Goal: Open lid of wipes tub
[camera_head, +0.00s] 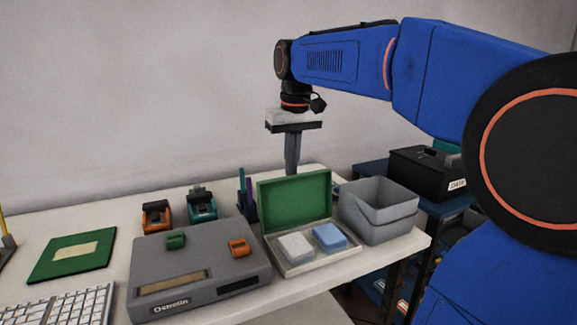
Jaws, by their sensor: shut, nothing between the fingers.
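A shallow cream box (302,265) with a green lid (296,204) stands on the table right of centre. Its lid is hinged at the back and stands upright, open. A white block (295,246) and a blue block (329,237) lie inside. No label marks it as the wipes tub, but it is the only thing with a clearly visible hinged lid. My gripper (292,172) points straight down above and behind the raised lid. Its fingers are together and empty. The tips are close to the lid's top edge; I cannot tell whether they touch it.
A grey bin (378,232) stands right of the box, near the table edge. A grey device (200,270) is at left, with orange (156,216) and teal (201,206) items and a pen holder (247,205) behind. A black box (425,172) sits on a blue stand.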

